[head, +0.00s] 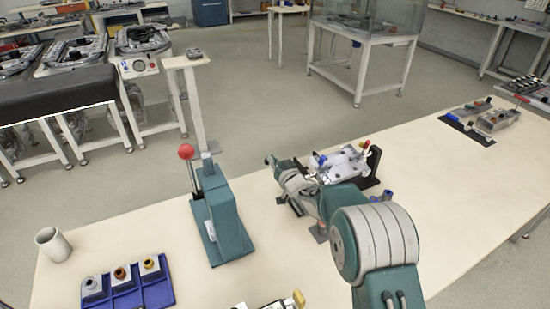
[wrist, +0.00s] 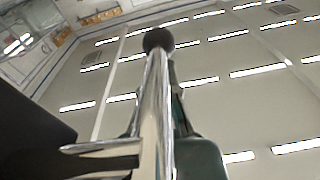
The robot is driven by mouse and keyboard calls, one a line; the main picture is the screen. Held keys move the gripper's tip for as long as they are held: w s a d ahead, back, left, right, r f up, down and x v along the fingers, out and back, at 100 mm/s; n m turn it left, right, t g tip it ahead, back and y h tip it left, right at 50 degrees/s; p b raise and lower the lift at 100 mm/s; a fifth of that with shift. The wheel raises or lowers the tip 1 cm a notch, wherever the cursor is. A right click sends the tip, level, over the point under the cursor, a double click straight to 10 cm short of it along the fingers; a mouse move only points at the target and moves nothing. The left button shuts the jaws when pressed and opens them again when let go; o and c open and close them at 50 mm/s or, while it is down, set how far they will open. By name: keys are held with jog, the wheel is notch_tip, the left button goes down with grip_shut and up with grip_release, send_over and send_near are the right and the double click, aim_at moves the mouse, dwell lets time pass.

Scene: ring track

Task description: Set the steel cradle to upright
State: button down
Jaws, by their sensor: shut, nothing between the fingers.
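I cannot pick out the steel cradle with certainty. A fixture (head: 345,163) with a pale metal top and blue and red knobs stands on the bench, partly hidden by my arm, and it may carry the cradle. My gripper (head: 272,162) is at the far left end of my arm, just left of this fixture, small and hard to make out; it is shut and empty. In the wrist view a shiny steel rod (wrist: 157,100) with a dark ball on top rises close to the camera, with a short side bar at its left. I cannot tell its contact with my gripper.
A teal press (head: 222,215) with a red-ball lever stands left of my arm. A blue tray (head: 125,300) with small parts and a white cup (head: 53,245) are at the front left. Tools lie on a dark mat (head: 468,130) far right. The bench between is mostly clear.

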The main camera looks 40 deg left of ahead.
jog(key=shift+w+a+f+g+h, duration=0.1)
jog(key=shift+a+f+g+h, duration=0.15)
jog(key=shift+f+h, duration=0.2)
jog(key=shift+w+a+f+g+h, duration=0.1)
jog(key=shift+f+g+h, duration=0.2)
jog(key=shift+h, duration=0.25)
jog(key=shift+f, duration=0.1)
dwell(0.3)
